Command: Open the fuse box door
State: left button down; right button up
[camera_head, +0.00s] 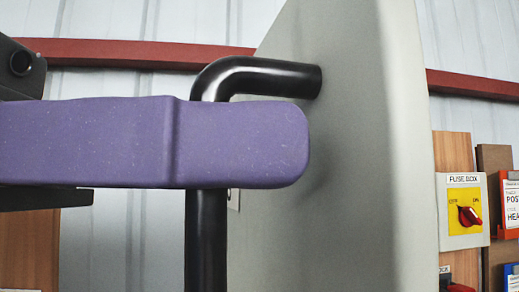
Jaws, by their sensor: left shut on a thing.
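A large pale grey panel (365,150), which looks like the fuse box door, fills the middle of the head view, close up and seen at a steep angle. A black bent-bar handle (255,78) is fixed to its left-facing side and runs down vertically. My left gripper (240,143) comes in from the left and is shut on this handle; its purple finger crosses in front of the bar. The other finger is mostly hidden. I cannot tell how far the door stands open. My right gripper is not in view.
A switch unit labelled FUSE BOX (462,210), with a red knob on yellow, is on the wall at right. Label cards (510,200) are at the far right edge. A red rail (470,84) crosses the corrugated wall behind.

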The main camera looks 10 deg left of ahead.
pick_arm(q)
jog(key=shift+r, duration=0.1)
jog(key=c, duration=1.7)
grip_release()
jog(key=shift+c, duration=0.2)
notch_tip(320, 180, up, 10)
jog(key=p, duration=0.5)
